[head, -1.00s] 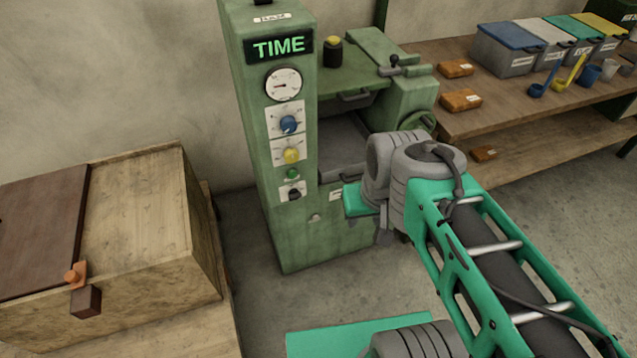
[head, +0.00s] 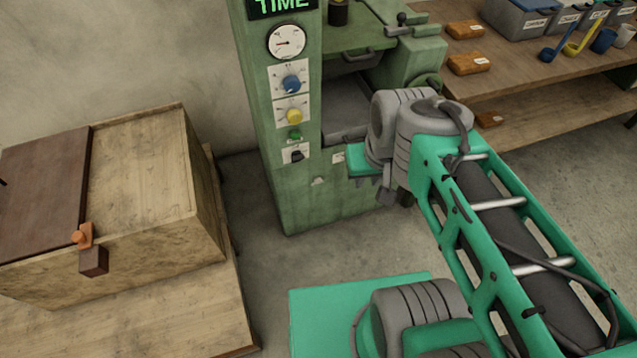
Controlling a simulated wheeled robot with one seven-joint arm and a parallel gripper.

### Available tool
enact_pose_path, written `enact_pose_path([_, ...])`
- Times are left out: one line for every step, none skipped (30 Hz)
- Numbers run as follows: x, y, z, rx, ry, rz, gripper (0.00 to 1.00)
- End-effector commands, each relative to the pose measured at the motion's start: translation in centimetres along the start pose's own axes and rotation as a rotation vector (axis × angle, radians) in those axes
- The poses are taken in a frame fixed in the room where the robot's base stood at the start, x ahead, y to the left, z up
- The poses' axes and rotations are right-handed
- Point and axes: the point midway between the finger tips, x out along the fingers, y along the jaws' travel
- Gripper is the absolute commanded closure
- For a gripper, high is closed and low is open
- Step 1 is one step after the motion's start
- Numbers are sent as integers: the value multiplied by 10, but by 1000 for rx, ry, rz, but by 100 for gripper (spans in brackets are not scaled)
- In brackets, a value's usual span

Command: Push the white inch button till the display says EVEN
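The green machine (head: 275,140) stands at the middle back. Its display (head: 283,5) reads TIME in green letters and is cut by the top edge. Below it are a gauge (head: 287,42), a blue knob (head: 291,83), a yellow knob (head: 294,115), a green button (head: 295,135) and a black switch (head: 297,156). A small whitish piece (head: 318,181) low on the front may be the white inch button; I cannot read any label. My gripper (head: 387,196) is right of it, mostly hidden behind my wrist; its fingers cannot be made out clearly.
A wooden crate (head: 150,170) with a brown lid stands on a wooden platform at the left. A wooden bench (head: 530,65) at the right holds orange-brown blocks (head: 468,64), grey bins (head: 515,22) and ladles (head: 562,45). Bare floor (head: 310,255) lies before the machine.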

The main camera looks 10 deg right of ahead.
Motion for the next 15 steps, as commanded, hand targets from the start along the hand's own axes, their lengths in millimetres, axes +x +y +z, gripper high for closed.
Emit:
enact_pose_path([0,0,0,0,0,0,84])
enact_pose_path([0,0,0,0,0,0,87])
enact_pose_path([0,0,0,0,0,0,90])
enact_pose_path([0,0,0,0,0,0,92])
enact_pose_path([0,0,0,0,0,0,95])
enact_pose_path([0,0,0,0,0,0,98])
enact_pose_path([0,0,0,0,0,0,100])
enact_pose_path([0,0,0,0,0,0,100])
enact_pose_path([0,0,0,0,0,0,100])
enact_pose_path([0,0,0,0,0,0,100])
enact_pose_path([0,0,0,0,0,0,100])
enact_pose_path([0,0,0,0,0,0,100])
enact_pose_path([0,0,0,0,0,0,100])
enact_pose_path([0,0,0,0,0,0,100])
enact_pose_path([0,0,0,0,0,0,100])
